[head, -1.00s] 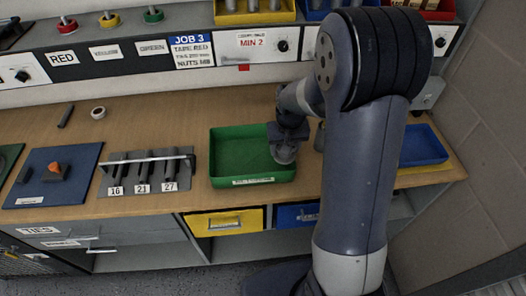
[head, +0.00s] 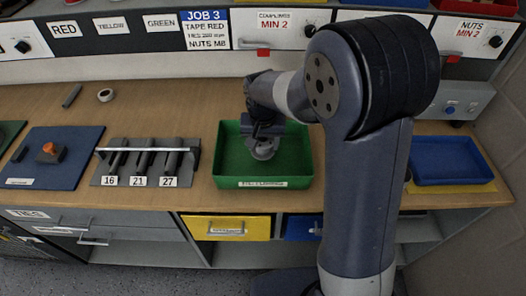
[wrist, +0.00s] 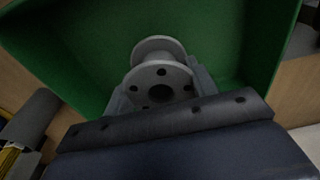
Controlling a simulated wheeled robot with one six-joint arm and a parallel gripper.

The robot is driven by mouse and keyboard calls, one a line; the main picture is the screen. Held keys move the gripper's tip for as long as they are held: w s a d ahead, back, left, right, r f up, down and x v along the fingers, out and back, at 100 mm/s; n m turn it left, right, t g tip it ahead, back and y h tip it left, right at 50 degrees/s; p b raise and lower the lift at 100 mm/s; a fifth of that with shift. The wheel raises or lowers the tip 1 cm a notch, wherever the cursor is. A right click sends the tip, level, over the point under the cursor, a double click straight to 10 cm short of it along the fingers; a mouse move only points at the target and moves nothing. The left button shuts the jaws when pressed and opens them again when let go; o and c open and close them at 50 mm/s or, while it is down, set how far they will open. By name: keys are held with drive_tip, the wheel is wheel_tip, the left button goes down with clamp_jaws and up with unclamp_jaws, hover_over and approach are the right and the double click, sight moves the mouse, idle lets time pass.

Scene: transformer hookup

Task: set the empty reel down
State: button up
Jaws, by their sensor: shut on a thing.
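The empty reel is a grey spool (wrist: 158,75) with round flanges and holes in its face. In the wrist view it sits between the fingers of my gripper (wrist: 160,92), which is shut on it. In the head view the reel (head: 263,150) hangs below my gripper (head: 264,135), over the middle of the green tray (head: 228,178). The green tray's wall and floor (wrist: 80,50) fill the wrist view behind the reel. I cannot tell whether the reel touches the tray floor. The tray's front label is partly unreadable.
A rack with slots marked 16, 21 and 27 (head: 140,181) stands left of the green tray. A blue mat (head: 75,172) with an orange-topped part is further left. A blue tray (head: 447,160) is at right. A white ring (head: 105,95) lies at the back.

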sight(263, 151)
drive_tip(key=shift+f, duration=2)
drive_tip(key=shift+f, duration=0.15)
drive_tip(key=o, duration=1.1)
drive_tip(key=r, duration=0.4)
drive_tip(key=s+r, duration=0.1)
drive_tip(key=r, duration=0.7)
drive_tip(key=shift+s+r, duration=0.15)
drive_tip(key=shift+s, duration=0.1)
